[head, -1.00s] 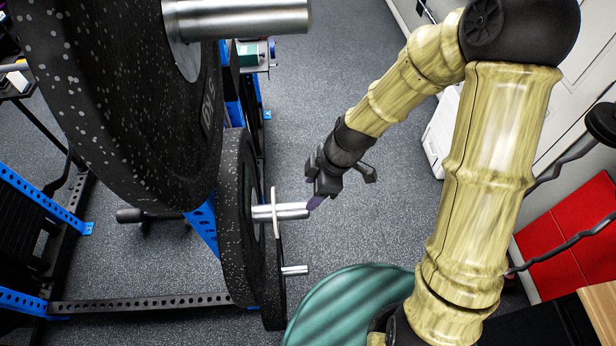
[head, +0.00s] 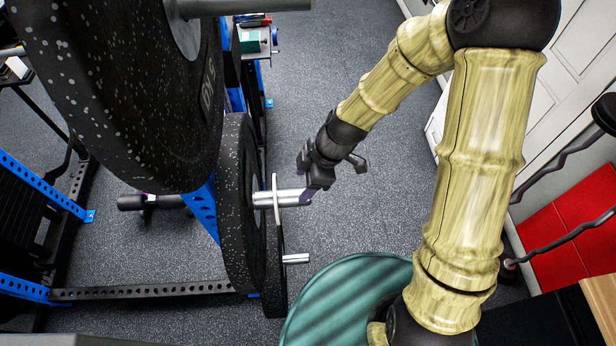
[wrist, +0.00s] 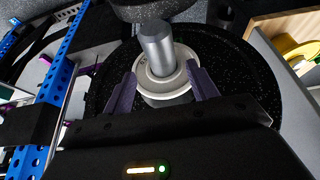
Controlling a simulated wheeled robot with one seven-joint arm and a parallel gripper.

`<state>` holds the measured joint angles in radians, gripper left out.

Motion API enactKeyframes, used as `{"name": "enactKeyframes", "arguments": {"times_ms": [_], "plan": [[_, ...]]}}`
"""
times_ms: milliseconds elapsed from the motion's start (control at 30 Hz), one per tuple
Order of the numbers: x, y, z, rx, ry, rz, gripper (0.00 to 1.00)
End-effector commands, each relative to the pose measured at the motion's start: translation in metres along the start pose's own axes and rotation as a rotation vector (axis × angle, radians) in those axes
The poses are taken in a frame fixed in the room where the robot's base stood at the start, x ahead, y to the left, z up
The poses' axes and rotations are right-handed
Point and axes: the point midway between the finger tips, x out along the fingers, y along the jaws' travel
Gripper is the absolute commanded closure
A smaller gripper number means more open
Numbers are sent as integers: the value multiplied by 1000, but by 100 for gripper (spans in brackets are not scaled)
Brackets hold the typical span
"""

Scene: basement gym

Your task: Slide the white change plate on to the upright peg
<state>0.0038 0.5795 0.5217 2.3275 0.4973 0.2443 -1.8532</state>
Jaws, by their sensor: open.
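The white change plate (head: 275,182) is a thin disc seen edge-on in the head view, around the silver peg (head: 291,198). The peg sticks out sideways from the rack past a large black speckled plate, and its end shows beyond the white plate. In the wrist view the white plate (wrist: 146,87) shows as a pale ring around the thick peg (wrist: 158,45). My gripper (head: 306,192) is at the peg's outer end, open and holding nothing. In the wrist view its dark purple fingers (wrist: 160,85) stand either side of the peg and ring; contact cannot be told.
A large black speckled plate (head: 238,225) hangs behind the white plate, and a bigger one (head: 120,110) is above left. A short lower peg (head: 296,259) juts out below. A teal ribbed round object (head: 335,305) is at the bottom.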

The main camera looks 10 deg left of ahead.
Motion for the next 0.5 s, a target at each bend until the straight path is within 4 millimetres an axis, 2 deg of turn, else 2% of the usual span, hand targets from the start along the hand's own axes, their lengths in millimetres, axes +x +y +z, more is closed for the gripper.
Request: {"name": "enactKeyframes", "arguments": {"times_ms": [500], "plan": [[44,0,1,0,1,-2,42]]}}
